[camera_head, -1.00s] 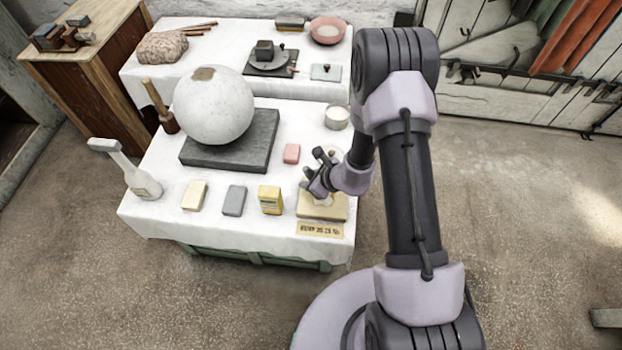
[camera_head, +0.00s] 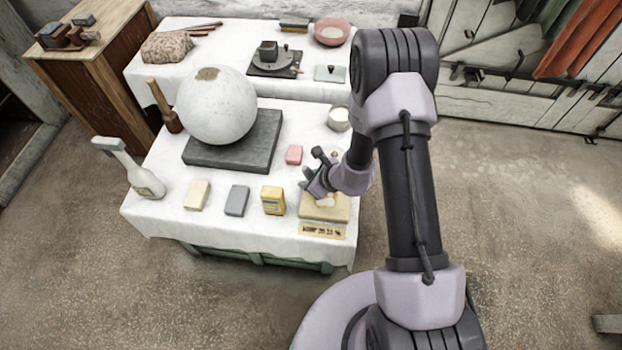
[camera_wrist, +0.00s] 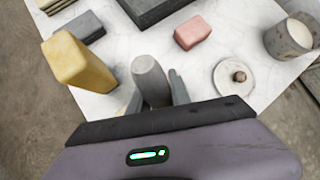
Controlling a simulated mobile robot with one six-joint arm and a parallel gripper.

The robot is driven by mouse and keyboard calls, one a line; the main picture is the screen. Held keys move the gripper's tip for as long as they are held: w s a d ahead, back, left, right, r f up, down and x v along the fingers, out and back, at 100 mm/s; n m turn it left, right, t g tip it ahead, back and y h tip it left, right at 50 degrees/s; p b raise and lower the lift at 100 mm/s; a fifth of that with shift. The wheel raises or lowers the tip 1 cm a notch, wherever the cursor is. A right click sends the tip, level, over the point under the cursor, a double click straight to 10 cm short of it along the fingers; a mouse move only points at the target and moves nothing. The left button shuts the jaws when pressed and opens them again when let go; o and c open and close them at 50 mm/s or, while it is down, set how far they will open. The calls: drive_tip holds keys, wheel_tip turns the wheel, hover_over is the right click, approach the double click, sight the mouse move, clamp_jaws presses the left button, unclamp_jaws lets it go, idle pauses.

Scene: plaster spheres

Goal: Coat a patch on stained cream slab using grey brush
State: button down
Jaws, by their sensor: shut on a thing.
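The stained cream slab (camera_head: 313,213) lies flat at the front right of the near table, with a pale whitish patch on its top. My gripper (camera_head: 314,180) is above the slab's back left part. It is shut on the grey brush, whose thick rounded handle (camera_wrist: 150,80) rises between the fingers in the wrist view. The brush's bristles are hidden, so I cannot tell whether they touch the slab.
A yellow block (camera_head: 272,200) stands left of the slab, and a pink block (camera_head: 294,155) lies behind. A pale cup (camera_head: 339,119) and a small knobbed disc (camera_wrist: 228,88) are farther back. A large white sphere (camera_head: 215,112) rests on a dark slab (camera_head: 262,140).

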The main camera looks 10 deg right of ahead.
drive_tip(key=shift+f, duration=0.2)
idle(0.3)
drive_tip(key=shift+s+d, duration=0.25)
drive_tip(key=shift+d, duration=0.5)
drive_tip(key=shift+w+a, duration=0.25)
drive_tip(key=shift+a, duration=0.5)
drive_tip(key=shift+w+a, duration=0.25)
drive_tip(key=shift+a, duration=0.5)
drive_tip(key=shift+s+d, duration=0.25)
drive_tip(key=shift+d, duration=0.5)
drive_tip(key=shift+s+d, duration=0.25)
drive_tip(key=shift+d, duration=0.5)
drive_tip(key=shift+a, duration=0.15)
drive_tip(key=shift+w+a, duration=0.25)
drive_tip(key=shift+a, duration=0.45)
drive_tip(key=shift+w+a, duration=0.25)
drive_tip(key=shift+a, duration=0.4)
